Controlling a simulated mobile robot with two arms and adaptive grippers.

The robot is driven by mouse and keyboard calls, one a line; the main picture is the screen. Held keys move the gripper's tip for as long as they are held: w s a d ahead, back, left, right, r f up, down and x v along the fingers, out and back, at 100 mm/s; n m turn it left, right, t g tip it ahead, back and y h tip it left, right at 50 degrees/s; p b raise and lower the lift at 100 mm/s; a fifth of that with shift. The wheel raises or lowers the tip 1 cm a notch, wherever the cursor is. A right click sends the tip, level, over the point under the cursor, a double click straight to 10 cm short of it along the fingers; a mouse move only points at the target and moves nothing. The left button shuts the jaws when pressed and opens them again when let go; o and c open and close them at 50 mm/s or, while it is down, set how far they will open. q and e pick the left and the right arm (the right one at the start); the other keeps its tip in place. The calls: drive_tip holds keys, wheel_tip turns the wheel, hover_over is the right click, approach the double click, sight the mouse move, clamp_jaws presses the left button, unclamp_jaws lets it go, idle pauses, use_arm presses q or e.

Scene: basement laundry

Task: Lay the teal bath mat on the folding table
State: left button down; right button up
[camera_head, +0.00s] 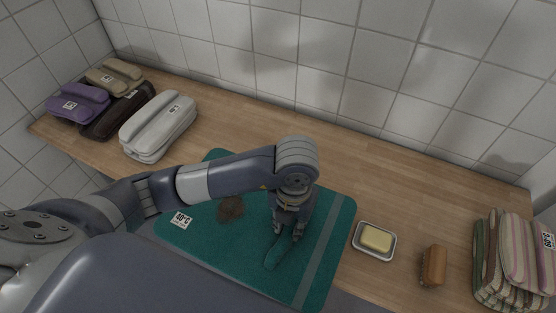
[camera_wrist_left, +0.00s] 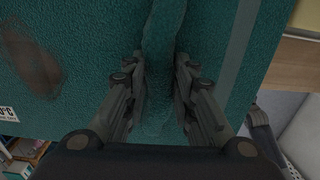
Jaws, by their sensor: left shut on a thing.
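The teal bath mat (camera_head: 322,222) lies spread on the wooden folding table (camera_head: 385,188), its near side partly hidden by my arm. It has a lighter stripe near its right edge, a brown stain (camera_head: 230,208) and a white label (camera_head: 181,219). My left gripper (camera_head: 287,237) points down at the mat and is shut on a raised fold of it. In the left wrist view the mat (camera_wrist_left: 90,45) fills most of the picture, and the ridge of cloth runs between the two fingers (camera_wrist_left: 158,85).
A soap dish (camera_head: 360,250) with yellow soap (camera_head: 376,238) and a brown brush (camera_head: 433,265) are right of the mat. Striped folded cloths (camera_head: 520,262) stand at the right end. Grey (camera_head: 158,127), purple (camera_head: 78,104), dark and beige bundles fill the left end. A tiled wall backs the table.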

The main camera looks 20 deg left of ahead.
use_arm(q)
drive_tip(key=w, duration=0.2)
drive_tip(key=w+a+p, duration=0.1)
drive_tip(key=w, duration=0.1)
drive_tip(key=w+a, duration=0.1)
drive_tip(key=w, duration=0.1)
drive_tip(key=shift+w, duration=0.25)
drive_tip(key=w, duration=0.2)
drive_tip(key=w+a+p, duration=0.1)
drive_tip(key=w, duration=0.1)
drive_tip(key=shift+f, duration=0.3)
drive_tip(key=w, duration=0.1)
drive_tip(key=w+a, duration=0.1)
drive_tip(key=w, duration=0.2)
drive_tip(key=shift+w+a+f+p, duration=0.2)
drive_tip(key=shift+f+p, duration=0.1)
drive_tip(key=shift+f, duration=0.05)
drive_tip(key=shift+f+p, duration=0.5)
drive_tip(key=shift+f, duration=1.25)
drive_tip(key=c, duration=1.3)
unclamp_jaws()
wheel_tip(320, 180, up, 12)
drive_tip(key=shift+b, duration=1.05)
use_arm(e)
drive_tip(key=shift+g, duration=0.4)
drive_tip(key=s, duration=0.2)
drive_tip(key=s+r, duration=0.1)
drive_tip(key=s, duration=0.1)
drive_tip(key=shift+s+r, duration=0.1)
drive_tip(key=shift+s, duration=0.2)
